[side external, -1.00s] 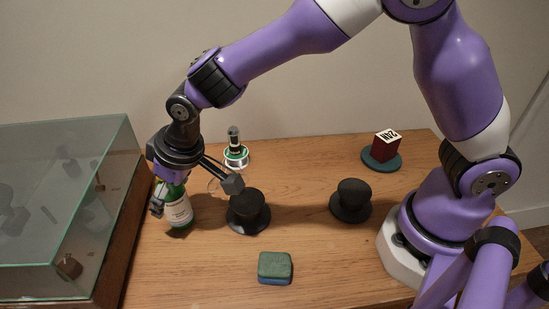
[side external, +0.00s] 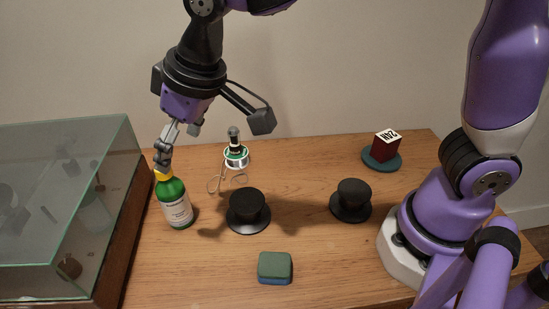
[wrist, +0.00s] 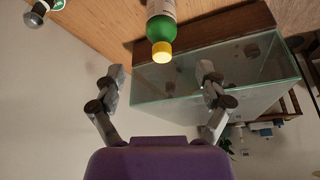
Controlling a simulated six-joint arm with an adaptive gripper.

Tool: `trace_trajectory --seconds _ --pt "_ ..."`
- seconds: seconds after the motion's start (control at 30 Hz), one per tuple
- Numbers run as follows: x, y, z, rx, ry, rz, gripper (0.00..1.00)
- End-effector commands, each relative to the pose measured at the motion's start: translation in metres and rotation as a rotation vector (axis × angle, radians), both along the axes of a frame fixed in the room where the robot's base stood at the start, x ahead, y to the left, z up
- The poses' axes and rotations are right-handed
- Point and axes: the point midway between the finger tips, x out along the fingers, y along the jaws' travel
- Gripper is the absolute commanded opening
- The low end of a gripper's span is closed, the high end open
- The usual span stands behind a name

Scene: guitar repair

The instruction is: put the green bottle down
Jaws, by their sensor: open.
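The green bottle (side external: 174,199) with a yellow cap and white label stands upright on the wooden table, close beside the glass case. It also shows in the wrist view (wrist: 160,31), with its cap toward me. My gripper (side external: 178,146) is above the bottle in the side view, its fingers near the height of the cap. In the wrist view my gripper (wrist: 162,80) has its two fingers wide apart, with nothing between them. The bottle lies beyond the fingertips and appears free of them.
The glass case (side external: 65,200) borders the bottle on the left. Two black hat-shaped stands (side external: 248,209) and (side external: 351,199), a green-blue block (side external: 275,267), a spool with a dark top (side external: 236,157) and a red cube (side external: 386,147) on a round base stand rightward.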

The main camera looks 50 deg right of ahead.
Motion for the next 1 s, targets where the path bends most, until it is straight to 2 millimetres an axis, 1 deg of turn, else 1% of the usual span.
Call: trace_trajectory --seconds 0.07,0.17,0.2,0.23,0.3,0.4,0.5,0.6,0.7,1.0 --pt "-0.004 -0.016 0.009 0.005 -0.006 -0.026 0.85" --pt "-0.017 -0.056 0.021 0.013 -0.02 -0.091 0.85" --pt "-0.026 -0.076 0.025 0.016 -0.028 -0.125 0.85" --pt "-0.034 -0.091 0.028 0.018 -0.034 -0.151 0.85" --pt "-0.055 -0.122 0.029 0.023 -0.049 -0.212 0.85" --pt "-0.085 -0.155 0.025 0.025 -0.067 -0.29 0.85" --pt "-0.109 -0.175 0.017 0.024 -0.081 -0.348 0.85" --pt "-0.122 -0.185 0.011 0.023 -0.089 -0.381 0.85" --pt "-0.128 -0.188 0.008 0.021 -0.091 -0.391 0.85" --pt "-0.128 -0.188 0.008 0.022 -0.09 -0.391 0.85"
